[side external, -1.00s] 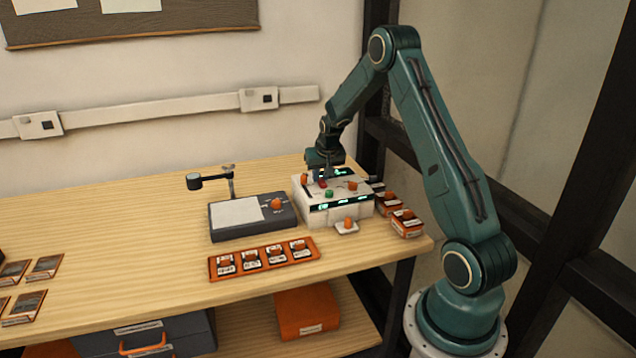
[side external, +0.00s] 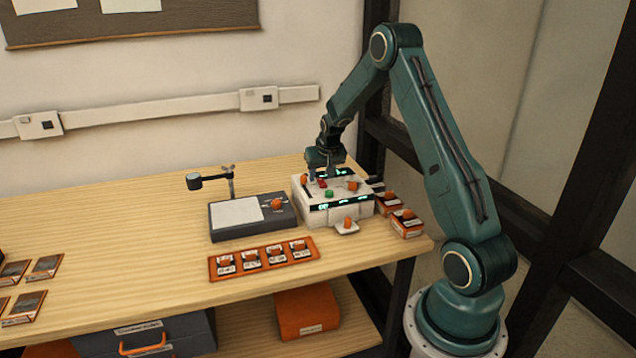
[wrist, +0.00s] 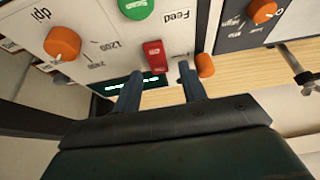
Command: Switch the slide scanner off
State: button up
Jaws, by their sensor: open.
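The slide scanner is a white box (side external: 345,212) at the right of the bench, with green-lit displays on its top and front. A red rocker switch (wrist: 154,56) on its top panel shows in the wrist view, beside a green Scan button (wrist: 136,8) and an orange dpi knob (wrist: 62,42). The red switch also shows small in the side view (side external: 322,184). My gripper (side external: 325,174) is open and empty, pointing down over the scanner's far left part. In the wrist view its two fingers (wrist: 160,86) stand apart with the red switch ahead between them. Contact is not visible.
An orange feed control (wrist: 205,65) lies close to my right-hand finger in the wrist view. A grey light box (side external: 284,222) stands left of the scanner. An orange slide tray (side external: 215,272) lies in front; small orange boxes (side external: 407,228) sit at the right edge.

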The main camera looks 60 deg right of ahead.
jog(key=v, duration=1.3)
jog(key=shift+r, duration=0.2)
jog(key=s+a+r+n+t+y, duration=0.1)
jog(key=s+a+r+n, duration=0.15)
jog(key=a+r, duration=0.45)
jog(key=s+a+r+n, duration=0.2)
jog(key=s+a, duration=0.1)
jog(key=a, duration=0.9)
jog(key=s+a+n+t+y, duration=0.1)
jog(key=s+a+n, duration=0.3)
jog(key=s+a, duration=0.9)
jog(key=shift+s+a+y, duration=0.25)
jog(key=shift+s+y, duration=0.55)
jog(key=shift+s, duration=0.7)
